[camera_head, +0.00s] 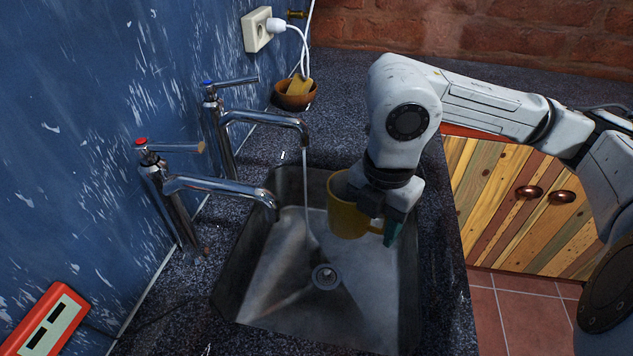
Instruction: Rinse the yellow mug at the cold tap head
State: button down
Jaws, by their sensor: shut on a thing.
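The yellow mug (347,215) is held upright over the right rear part of the sink (258,309). My gripper (385,222) is shut on it from its right side, and the fingers partly hide the mug's handle. The cold tap (267,117), marked blue, is at the back left, with its spout reaching over the sink. A thin stream of water (306,190) falls from its head to the left of the mug. The stream appears apart from the mug. The hot tap (222,187), marked red, stands nearer, and no water shows at its spout.
A drain (325,277) is in the sink floor. A brown bowl (295,97) with yellow pieces stands behind the taps. A socket (258,30) with a white cable is on the blue wall. A red device (46,322) is at lower left. The sink's front half is free.

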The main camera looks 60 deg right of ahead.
jog(key=shift+s+a+r, duration=0.4)
jog(key=shift+s+r, duration=0.3)
jog(key=shift+s, duration=0.1)
jog(key=shift+s+a+r, duration=0.4)
jog(key=shift+s+r, duration=0.3)
jog(key=shift+s, duration=0.1)
